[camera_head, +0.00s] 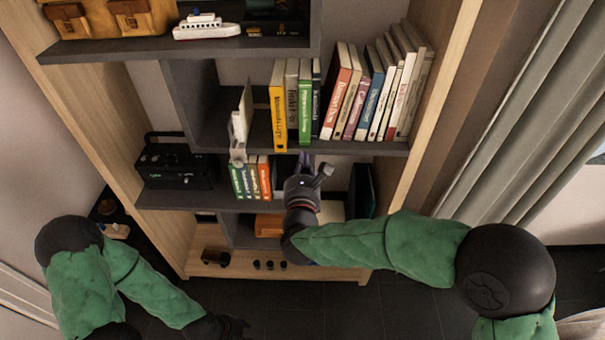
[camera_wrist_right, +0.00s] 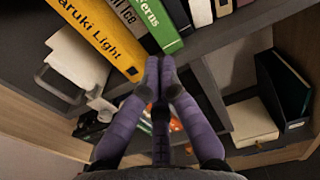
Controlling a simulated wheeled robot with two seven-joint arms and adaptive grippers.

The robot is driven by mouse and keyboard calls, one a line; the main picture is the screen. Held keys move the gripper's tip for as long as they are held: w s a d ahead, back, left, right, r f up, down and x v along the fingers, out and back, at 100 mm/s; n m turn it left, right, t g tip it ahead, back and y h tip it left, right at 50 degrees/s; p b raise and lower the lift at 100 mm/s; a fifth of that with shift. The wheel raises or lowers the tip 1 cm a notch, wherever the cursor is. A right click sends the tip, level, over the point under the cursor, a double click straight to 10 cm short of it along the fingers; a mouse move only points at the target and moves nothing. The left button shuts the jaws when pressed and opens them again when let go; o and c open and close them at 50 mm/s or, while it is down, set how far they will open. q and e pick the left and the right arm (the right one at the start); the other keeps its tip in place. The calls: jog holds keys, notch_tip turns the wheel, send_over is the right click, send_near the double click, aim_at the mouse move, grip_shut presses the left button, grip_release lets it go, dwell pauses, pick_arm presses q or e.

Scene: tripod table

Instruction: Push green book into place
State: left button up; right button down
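The green book (camera_head: 305,105) stands upright on the upper shelf, between a grey book (camera_head: 291,100) and a thin dark book (camera_head: 315,100). In the right wrist view, the lower end of the green book's spine (camera_wrist_right: 158,22) shows at the top. My right gripper (camera_head: 305,160) is just below the book row in the head view. Its purple fingers (camera_wrist_right: 160,65) meet at the tips, with nothing seen between them. The tips appear close to the green book's lower end; I cannot tell whether they touch. My left gripper (camera_head: 237,325) is low at the bottom, dark and unclear.
A yellow book (camera_head: 278,112) and several leaning books (camera_head: 372,95) share the shelf (camera_head: 345,147). A white bookend-like object (camera_head: 240,125) stands left of them. A lower shelf holds a black radio (camera_head: 175,167). A wooden side panel (camera_head: 440,80) bounds the right.

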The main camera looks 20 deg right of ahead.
aim_at(304, 135)
jog(key=b+x, duration=0.1)
jog(key=x, duration=0.6)
jog(key=shift+w+d, duration=0.1)
jog(key=shift+w, duration=0.25)
jog(key=shift+b, duration=0.3)
jog(key=shift+b+x, duration=0.75)
jog(key=shift+b, duration=0.2)
jog(key=shift+w+d+f+b, duration=0.15)
jog(key=shift+w+f+b, duration=0.15)
jog(key=shift+w, duration=0.1)
jog(key=shift+w+d+r, duration=0.1)
jog(key=shift+w+r, duration=0.05)
jog(key=shift+w, duration=0.15)
jog(key=shift+r, duration=0.1)
jog(key=shift+s, duration=0.1)
